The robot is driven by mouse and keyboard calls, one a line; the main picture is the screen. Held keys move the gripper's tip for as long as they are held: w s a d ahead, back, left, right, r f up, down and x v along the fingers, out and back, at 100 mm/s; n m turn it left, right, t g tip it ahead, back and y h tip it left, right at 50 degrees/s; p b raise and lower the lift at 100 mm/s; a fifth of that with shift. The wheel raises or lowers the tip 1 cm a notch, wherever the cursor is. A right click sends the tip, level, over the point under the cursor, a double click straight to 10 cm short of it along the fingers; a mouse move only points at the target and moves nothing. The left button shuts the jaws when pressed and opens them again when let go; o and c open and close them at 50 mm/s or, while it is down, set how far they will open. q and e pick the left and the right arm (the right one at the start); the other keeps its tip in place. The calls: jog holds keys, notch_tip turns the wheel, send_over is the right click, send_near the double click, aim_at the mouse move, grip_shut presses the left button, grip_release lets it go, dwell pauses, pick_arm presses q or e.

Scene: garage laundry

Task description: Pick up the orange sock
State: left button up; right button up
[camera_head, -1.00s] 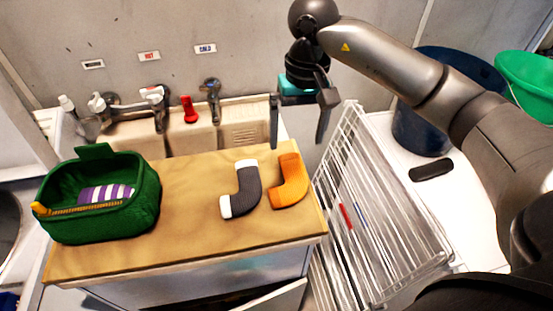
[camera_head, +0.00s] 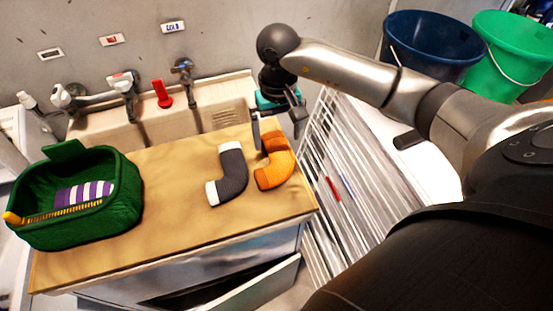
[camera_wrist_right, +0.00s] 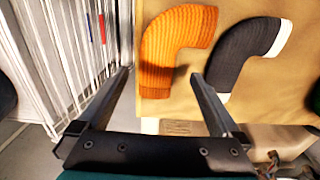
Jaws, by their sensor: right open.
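The orange sock (camera_head: 274,166) lies bent on the wooden counter top, near its right edge. It also shows in the right wrist view (camera_wrist_right: 170,45), just beyond the fingertips. My right gripper (camera_head: 277,134) is open and empty at the far end of the orange sock, with its fingers pointing down. In the right wrist view the two spread fingers (camera_wrist_right: 160,75) reach toward the sock, with nothing between them. I cannot tell whether a finger touches it. My left gripper is not in view.
A dark grey sock (camera_head: 232,172) with white ends lies just left of the orange one. A green basket (camera_head: 115,215) holding a striped purple item stands at the counter's left. A white wire rack (camera_head: 335,170) is right of the counter. Sinks with taps (camera_head: 190,118) are behind.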

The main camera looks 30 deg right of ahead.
aim_at(279, 149)
jog(key=f, duration=0.4)
jog(key=shift+w+d+f, duration=0.1)
jog(key=shift+d+f, duration=0.15)
jog(key=shift+f, duration=0.15)
jog(key=c, duration=1.4)
jog(key=shift+r, duration=0.15)
